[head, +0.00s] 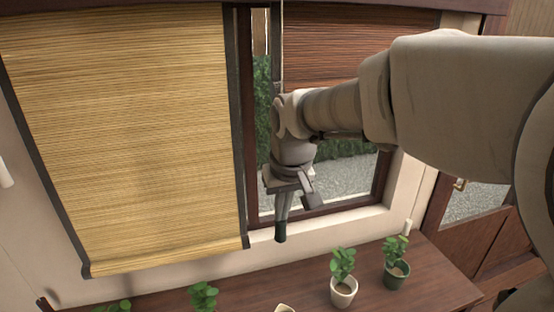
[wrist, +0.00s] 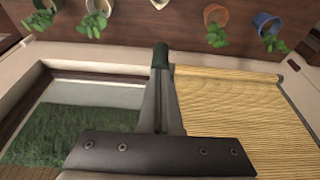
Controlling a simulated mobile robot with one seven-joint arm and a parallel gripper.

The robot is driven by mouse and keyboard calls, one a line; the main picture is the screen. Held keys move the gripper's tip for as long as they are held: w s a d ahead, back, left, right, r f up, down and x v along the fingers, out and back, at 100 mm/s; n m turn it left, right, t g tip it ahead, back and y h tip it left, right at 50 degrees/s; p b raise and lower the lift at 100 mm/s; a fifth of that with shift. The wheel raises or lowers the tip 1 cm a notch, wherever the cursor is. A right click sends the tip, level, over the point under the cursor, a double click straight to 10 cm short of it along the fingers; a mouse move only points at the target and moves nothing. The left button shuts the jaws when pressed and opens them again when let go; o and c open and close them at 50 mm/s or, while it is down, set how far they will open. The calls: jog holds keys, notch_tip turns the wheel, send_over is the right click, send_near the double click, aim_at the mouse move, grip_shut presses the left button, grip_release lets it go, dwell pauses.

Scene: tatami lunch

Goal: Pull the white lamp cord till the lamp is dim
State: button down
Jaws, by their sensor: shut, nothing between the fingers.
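No lamp shows in either view, and I cannot make out a white lamp cord. A small white cylinder (head: 5,172) is cut off by the left edge of the head view. A similar pale piece (head: 408,227) stands near the window's lower right corner. I cannot tell what either is. My gripper (head: 281,232) points down in front of the window, just right of the tan blind. Its fingers are shut together and empty, as the wrist view (wrist: 160,58) also shows.
A lowered tan blind (head: 130,130) covers the left window; a brown blind (head: 370,45) is partly raised at right. Several potted plants, one in a white pot (head: 344,291) and one in a dark green pot (head: 396,275), stand on a wooden shelf (head: 440,280) below.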

jog(key=shift+r+p, duration=0.4)
jog(key=shift+p, duration=0.1)
notch_tip(320, 180, up, 4)
jog(key=p, duration=0.3)
jog(key=b+v, duration=0.1)
jog(key=v, duration=0.8)
